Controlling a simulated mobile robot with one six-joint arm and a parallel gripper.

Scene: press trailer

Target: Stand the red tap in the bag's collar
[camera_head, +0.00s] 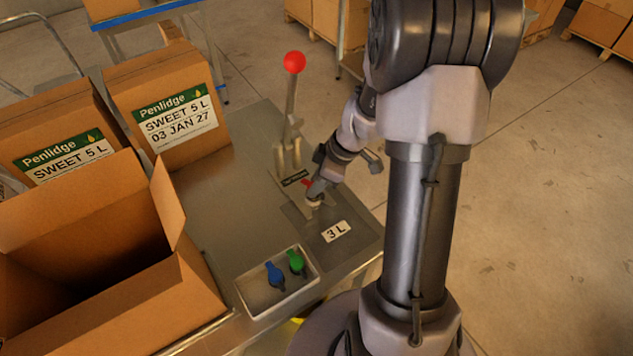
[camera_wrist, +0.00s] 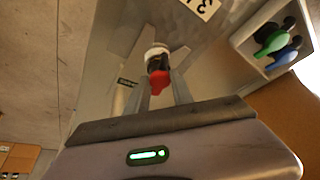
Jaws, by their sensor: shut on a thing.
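The red tap (camera_wrist: 158,80) is between the two fingers of my gripper (camera_wrist: 163,88) in the wrist view, with its dark body pointing away from the palm. A white collar ring (camera_wrist: 157,50) shows right at the far end of that dark body. They look lined up and close or touching, but I cannot tell how deep the tap sits. In the head view my gripper (camera_head: 313,188) is low over the bench, a bit of red (camera_head: 307,183) showing at its fingers. The pale collar (camera_head: 314,203) is just below it. The bag is hard to make out from the grey surface.
A "3 L" label (camera_head: 336,231) lies in front of the collar. A white tray (camera_head: 240,296) holds a blue tap (camera_head: 275,275) and a green tap (camera_head: 296,262). A press lever with a red knob (camera_head: 293,62) stands behind. Cardboard boxes (camera_head: 165,95) fill the left.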

